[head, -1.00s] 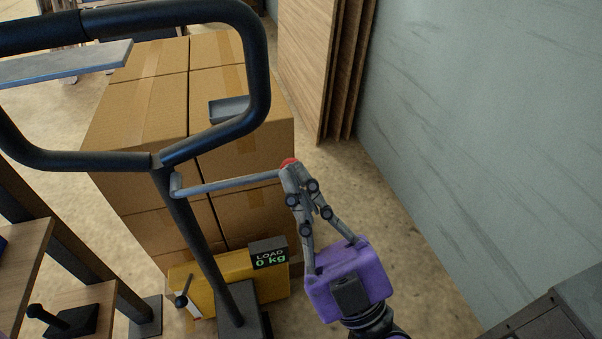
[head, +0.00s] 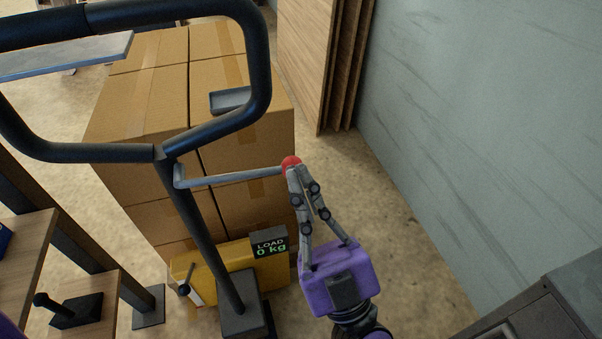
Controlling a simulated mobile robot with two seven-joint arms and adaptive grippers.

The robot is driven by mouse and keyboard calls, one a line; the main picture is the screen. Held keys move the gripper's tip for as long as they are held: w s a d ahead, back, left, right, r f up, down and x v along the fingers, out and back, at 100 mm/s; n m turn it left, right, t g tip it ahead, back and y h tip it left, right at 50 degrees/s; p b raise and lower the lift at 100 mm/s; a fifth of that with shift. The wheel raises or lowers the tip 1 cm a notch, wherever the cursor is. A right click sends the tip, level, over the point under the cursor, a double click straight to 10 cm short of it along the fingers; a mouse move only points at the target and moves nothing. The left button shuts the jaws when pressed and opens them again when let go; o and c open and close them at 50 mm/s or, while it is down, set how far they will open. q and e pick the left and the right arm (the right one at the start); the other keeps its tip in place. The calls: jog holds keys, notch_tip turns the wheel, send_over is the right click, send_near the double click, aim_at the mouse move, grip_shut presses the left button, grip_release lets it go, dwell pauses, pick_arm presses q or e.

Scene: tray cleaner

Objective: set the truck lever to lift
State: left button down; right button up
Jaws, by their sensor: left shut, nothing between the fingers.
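The pallet truck has a dark looped handle (head: 210,146) on a slanted post (head: 200,228). A grey lever (head: 232,177) sticks out nearly level to the right from the post, just below the loop. It ends in a red knob (head: 291,162).
A yellow truck body (head: 222,268) carries a display (head: 269,245) reading LOAD 0 kg and a small dark-knobbed lever (head: 188,291). Stacked cartons (head: 150,110) stand behind the handle. A grey wall (head: 480,120) is at right. Floor between gripper and wall is clear.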

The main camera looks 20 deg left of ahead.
pick_arm(q)
notch_tip(320, 180, down, 6)
jog(key=m+t+h+p, duration=0.3)
jog(key=m+t+h, duration=0.3)
jog(key=m+h, duration=0.3)
jog(key=m, duration=0.3)
jog(key=shift+s+a+f+t+h, duration=0.2)
jog(key=shift+s+a+t+h, duration=0.1)
jog(key=shift+a+t, duration=0.1)
jog(key=shift+r, duration=0.1)
